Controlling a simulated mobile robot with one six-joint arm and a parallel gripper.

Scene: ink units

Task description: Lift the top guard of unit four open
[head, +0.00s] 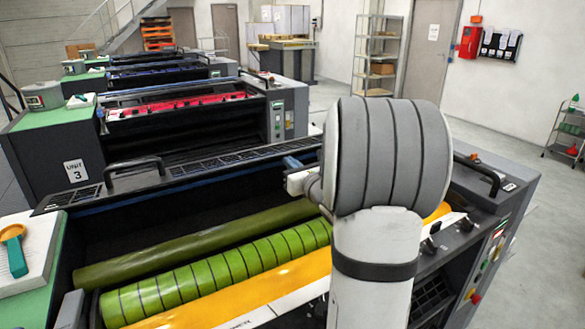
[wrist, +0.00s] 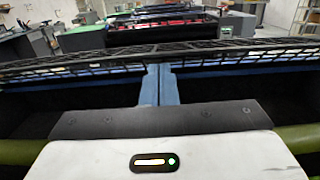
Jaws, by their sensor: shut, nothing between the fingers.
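The guard also crosses the wrist view (wrist: 230,54). My gripper (head: 290,162) is shut and empty, its blue fingers (wrist: 158,68) together just at the guard's near edge. I cannot tell whether they touch it. My arm hides the guard's right-middle part.
Unit 3 (head: 75,170) and further units stand behind. A green side top (head: 45,290) holds a white pad and an orange-and-teal tool (head: 14,248). The control panel (head: 490,255) is at the right. Open floor (head: 545,215) lies right of the units.

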